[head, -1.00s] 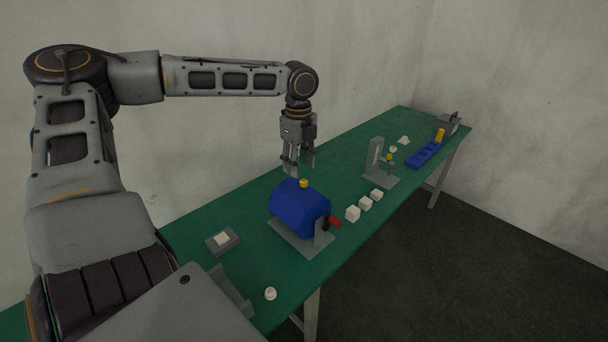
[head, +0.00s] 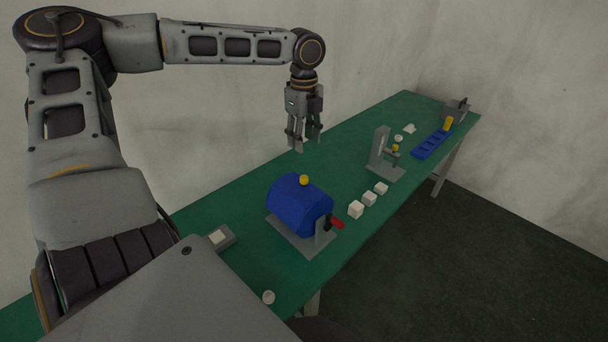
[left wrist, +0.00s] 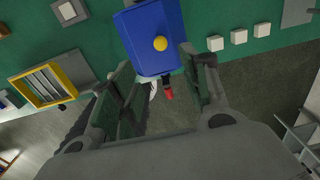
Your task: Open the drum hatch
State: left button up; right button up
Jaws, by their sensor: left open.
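The blue drum (head: 290,207) lies on a grey stand (head: 286,232) on the green table. A yellow knob (head: 304,180) sits on top of it, and a red handle (head: 337,224) sticks out at its right end. I see no opening in the drum. My left gripper (head: 307,148) points down, open and empty, above the drum and apart from the knob. In the left wrist view the drum (left wrist: 140,24) and knob (left wrist: 160,43) show between and beyond the open fingers (left wrist: 160,70). My right gripper is not in view.
Several white cubes (head: 369,199) stand right of the drum. Behind them are a grey press-like stand (head: 380,155) and a blue slotted tray (head: 430,146). A grey block with a white pad (head: 218,238) and a small white round piece (head: 268,297) lie nearer.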

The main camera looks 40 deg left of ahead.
aim_at(304, 177)
pick_arm(q)
jog(key=shift+w+a+f, duration=0.1)
jog(key=shift+f, duration=6.9)
grip_shut()
